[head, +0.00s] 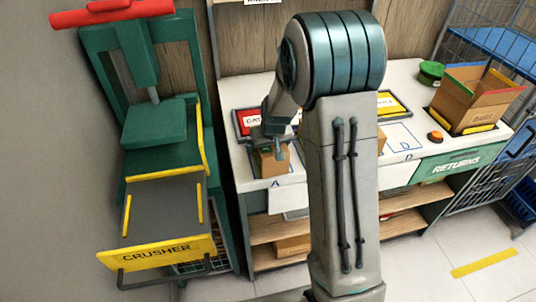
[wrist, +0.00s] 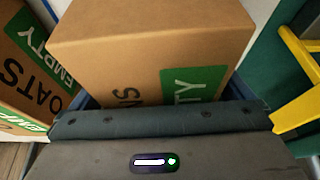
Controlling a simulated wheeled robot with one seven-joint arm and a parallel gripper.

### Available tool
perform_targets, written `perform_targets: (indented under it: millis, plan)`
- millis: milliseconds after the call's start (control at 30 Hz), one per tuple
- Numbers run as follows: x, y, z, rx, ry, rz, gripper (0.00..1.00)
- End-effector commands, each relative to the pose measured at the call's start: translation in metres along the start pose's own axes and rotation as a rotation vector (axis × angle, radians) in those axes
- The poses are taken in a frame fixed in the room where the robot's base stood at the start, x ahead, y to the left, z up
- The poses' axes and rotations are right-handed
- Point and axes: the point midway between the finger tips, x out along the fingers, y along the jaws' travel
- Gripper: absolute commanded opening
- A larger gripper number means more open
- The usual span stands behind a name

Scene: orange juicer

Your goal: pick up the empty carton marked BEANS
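A closed brown carton (wrist: 150,45) fills the top middle of the wrist view. It has a green label ending in "TY" and dark letters that look like "NS"; the rest of its wording is hidden by my gripper. In the head view a brown carton (head: 270,163) stands at spot A on the bench, just under my gripper (head: 272,140). In the wrist view, dark blue finger parts show at both sides of the carton's near end. Whether they press on it is not clear.
A second carton marked OATS and EMPTY (wrist: 30,75) is close at left in the wrist view. The green crusher (head: 160,150) stands left of the bench (head: 405,172).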

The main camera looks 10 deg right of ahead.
Motion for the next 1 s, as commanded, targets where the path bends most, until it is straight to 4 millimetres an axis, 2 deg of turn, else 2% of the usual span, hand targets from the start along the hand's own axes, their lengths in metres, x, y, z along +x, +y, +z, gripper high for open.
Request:
perform_targets:
  millis: [33, 167, 200, 467, 667, 1000]
  plan:
    - [0.0, 0.0, 0.0, 0.0, 0.0, 0.0, 0.94]
    - [0.0, 0.0, 0.0, 0.0, 0.0, 0.0, 0.58]
    - [0.0, 0.0, 0.0, 0.0, 0.0, 0.0, 0.54]
    - [-0.001, 0.0, 0.0, 0.0, 0.001, 0.0, 0.54]
    - [-0.011, 0.0, -0.005, -0.001, 0.004, 0.0, 0.54]
    - [-0.075, 0.0, -0.032, 0.0, 0.006, 0.001, 0.54]
